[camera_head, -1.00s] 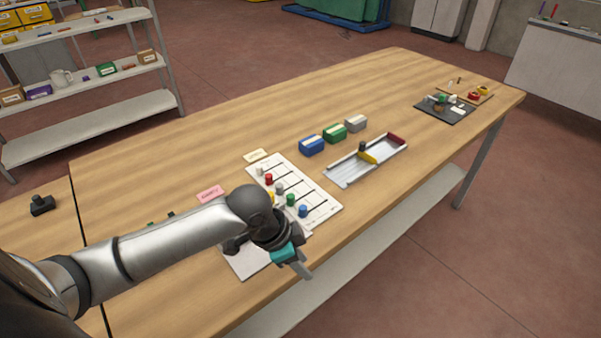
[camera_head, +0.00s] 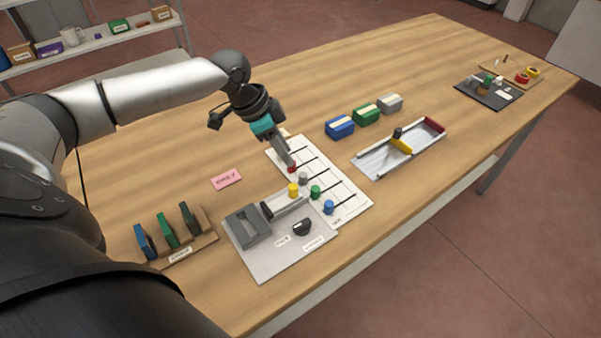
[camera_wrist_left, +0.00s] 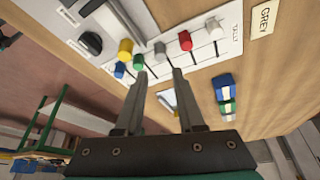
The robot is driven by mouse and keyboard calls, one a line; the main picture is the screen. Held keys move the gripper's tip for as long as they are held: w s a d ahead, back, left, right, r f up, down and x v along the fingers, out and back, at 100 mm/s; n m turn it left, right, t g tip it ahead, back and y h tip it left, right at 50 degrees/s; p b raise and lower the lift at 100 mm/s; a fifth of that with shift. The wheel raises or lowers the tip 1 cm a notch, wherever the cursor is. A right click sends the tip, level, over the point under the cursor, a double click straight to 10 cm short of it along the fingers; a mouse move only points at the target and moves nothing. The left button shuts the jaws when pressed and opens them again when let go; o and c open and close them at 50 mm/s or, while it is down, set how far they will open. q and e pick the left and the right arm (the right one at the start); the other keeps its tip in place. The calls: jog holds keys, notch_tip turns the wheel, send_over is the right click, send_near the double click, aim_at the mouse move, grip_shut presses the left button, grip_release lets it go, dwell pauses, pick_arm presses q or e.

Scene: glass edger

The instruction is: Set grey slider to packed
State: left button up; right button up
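The white slider board (camera_head: 345,188) lies flat on the table, with coloured knobs at its left end and dark slots. The grey knob (camera_head: 303,178) stands between the red knob (camera_head: 291,166) and the green knob (camera_head: 316,192); it also shows in the wrist view (camera_wrist_left: 160,49). A white knob (camera_wrist_left: 213,25) shows only in the wrist view. My left gripper (camera_head: 288,160) is above the board's far-left part, close to the red knob in the picture. In the wrist view its fingers (camera_wrist_left: 159,78) are apart with nothing held. My right gripper is not in view.
A grey plate (camera_head: 275,255) with a yellow knob (camera_head: 293,190) and black dial (camera_head: 303,227) adjoins the board. A metal tray (camera_head: 375,160), coloured boxes (camera_head: 365,114) and a rack (camera_head: 178,254) stand around.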

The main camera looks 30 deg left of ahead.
aim_at(302, 175)
pick_arm(q)
jog(key=b+x, duration=0.1)
jog(key=x, duration=0.8)
jog(key=shift+w+f+b, duration=0.1)
jog(key=shift+f+b, duration=0.1)
jog(key=shift+b, duration=0.1)
jog(key=shift+c, duration=0.3)
jog(key=shift+c, duration=0.9)
grip_shut()
